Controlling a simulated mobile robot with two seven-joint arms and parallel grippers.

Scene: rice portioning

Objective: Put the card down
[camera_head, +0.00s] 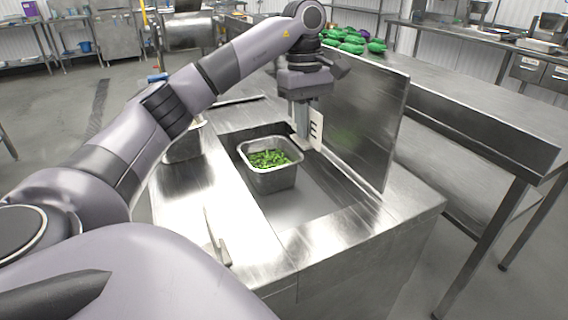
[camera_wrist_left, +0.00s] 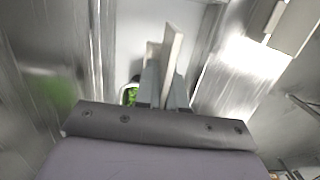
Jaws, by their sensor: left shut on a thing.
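A white card marked "E" (camera_head: 316,130) stands upright in my left gripper (camera_head: 302,122), beside the tall metal panel at the far end of the recessed counter well. In the left wrist view the card (camera_wrist_left: 173,50) shows nearly edge-on between the fingers of the left gripper (camera_wrist_left: 164,92), which is shut on it. The gripper points down, and the card's lower end is close to the well floor; I cannot tell whether it touches. My right gripper is not in view.
A metal pan (camera_head: 270,178) of chopped green food sits in the well, just nearer than the card. A metal panel (camera_head: 362,118) rises along the well's right side. The well's near floor is clear.

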